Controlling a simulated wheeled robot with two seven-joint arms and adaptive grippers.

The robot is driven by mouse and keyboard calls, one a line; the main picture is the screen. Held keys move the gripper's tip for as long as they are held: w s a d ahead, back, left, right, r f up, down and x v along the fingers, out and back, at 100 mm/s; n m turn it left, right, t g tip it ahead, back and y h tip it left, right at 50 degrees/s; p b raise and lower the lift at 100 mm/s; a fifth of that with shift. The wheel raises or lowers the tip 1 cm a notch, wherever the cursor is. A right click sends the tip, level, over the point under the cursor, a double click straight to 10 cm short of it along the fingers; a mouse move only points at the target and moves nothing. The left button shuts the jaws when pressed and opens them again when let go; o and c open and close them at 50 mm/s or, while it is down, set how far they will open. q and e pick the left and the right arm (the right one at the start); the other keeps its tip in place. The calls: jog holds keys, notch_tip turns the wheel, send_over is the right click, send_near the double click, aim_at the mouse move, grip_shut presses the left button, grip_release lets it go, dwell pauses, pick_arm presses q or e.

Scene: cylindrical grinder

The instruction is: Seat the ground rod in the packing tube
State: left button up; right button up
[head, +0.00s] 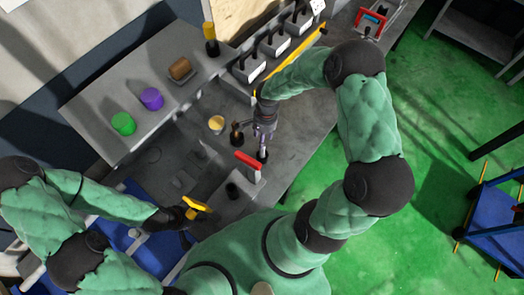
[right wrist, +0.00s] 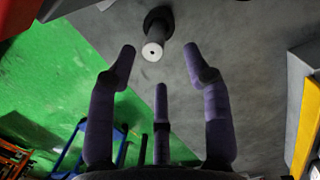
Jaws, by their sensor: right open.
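A dark upright cylinder with a pale round end and a black round foot shows in the right wrist view (right wrist: 154,45); it looks like the rod. It stands on the grey bench, beyond my open fingers and apart from them. My right gripper (right wrist: 162,75) has purple fingers spread wide with nothing between them. In the head view the right gripper (head: 264,128) hangs above the bench. My left gripper (head: 190,210) is low at the left, with yellow pieces at its tip; its opening is unclear. A short black cylinder (head: 232,190), possibly the packing tube, stands near the front of the bench.
A red-handled tool (head: 247,160) stands close to the right gripper. Several small bins (head: 274,44) line the back right. Green floor (head: 430,150) lies open at the right.

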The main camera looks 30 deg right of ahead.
aim_at(262, 152)
jog(key=f, duration=0.2)
jog(key=s+f, duration=0.1)
jog(key=f, duration=0.1)
jog(key=shift+a, duration=0.3)
jog(key=shift+f, duration=0.5)
grip_shut()
